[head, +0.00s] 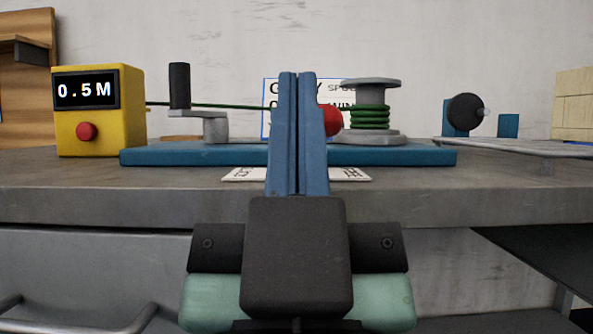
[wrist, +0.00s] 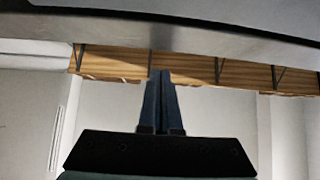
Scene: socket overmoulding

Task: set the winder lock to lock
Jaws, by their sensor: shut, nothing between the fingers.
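In the head view the winder has a blue base (head: 400,156) on the grey table. A crank with a black handle (head: 179,86) stands at its left, and a spool (head: 371,84) wound with green cord stands at its right. A red round knob (head: 331,121) shows just right of my fingers; the rest of the part it belongs to is hidden behind them. A white label (head: 350,174) lies at the table's front edge, its middle hidden. My gripper (head: 297,75) is shut and empty, in front of the winder. In the wrist view my gripper (wrist: 160,73) points at the wall area.
A yellow meter box (head: 126,112) reading 0.5M with a red button stands at the left. A green cord runs from it behind the crank. The table edge (head: 120,205) lies close below my fingers.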

